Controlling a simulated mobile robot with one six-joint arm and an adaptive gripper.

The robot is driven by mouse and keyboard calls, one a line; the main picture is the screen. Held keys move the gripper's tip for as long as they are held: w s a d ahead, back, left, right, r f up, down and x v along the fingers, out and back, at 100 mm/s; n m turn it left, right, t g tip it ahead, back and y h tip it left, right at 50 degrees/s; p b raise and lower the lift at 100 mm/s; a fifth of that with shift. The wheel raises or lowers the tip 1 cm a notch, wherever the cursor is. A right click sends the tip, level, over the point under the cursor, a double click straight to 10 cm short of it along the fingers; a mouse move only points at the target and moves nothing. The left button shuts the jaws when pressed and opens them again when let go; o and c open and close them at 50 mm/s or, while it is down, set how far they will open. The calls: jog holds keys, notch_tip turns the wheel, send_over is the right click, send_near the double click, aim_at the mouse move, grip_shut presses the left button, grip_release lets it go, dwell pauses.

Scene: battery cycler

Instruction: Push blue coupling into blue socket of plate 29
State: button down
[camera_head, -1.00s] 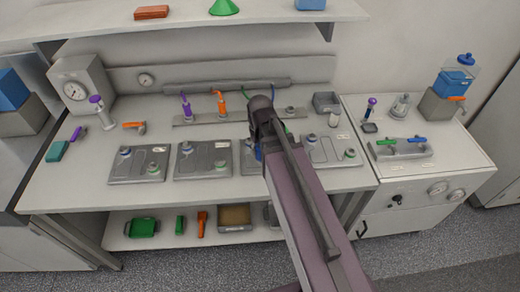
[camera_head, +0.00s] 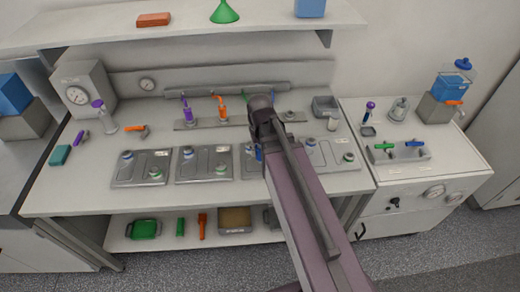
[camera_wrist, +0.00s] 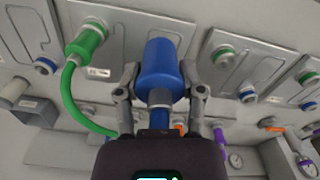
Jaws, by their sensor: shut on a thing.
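My gripper (camera_wrist: 160,103) is shut on the blue coupling (camera_wrist: 162,70), a blue cylinder that fills the middle of the wrist view. A little of its blue also shows beside my arm in the head view (camera_head: 258,153). The coupling is over a grey plate (camera_wrist: 124,32) that has a green coupling (camera_wrist: 85,45) with a green hose at its green socket. The blue socket under the held coupling is hidden, so I cannot tell whether they touch. The plate labels are too small to read. In the head view my arm covers most of my gripper (camera_head: 259,143).
Neighbouring plates (camera_head: 140,168) (camera_head: 204,164) stand to the left, and one (camera_head: 325,155) to the right. A rack with a purple coupling (camera_head: 187,111) and an orange coupling (camera_head: 221,106) is behind. The green hose (camera_wrist: 75,105) hangs close beside my gripper.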

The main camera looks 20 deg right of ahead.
aim_at(260, 156)
notch_tip(260, 156, down, 3)
jog(key=b, duration=0.3)
jog(key=shift+f, duration=0.2)
jog(key=shift+d, duration=0.1)
dwell(0.5)
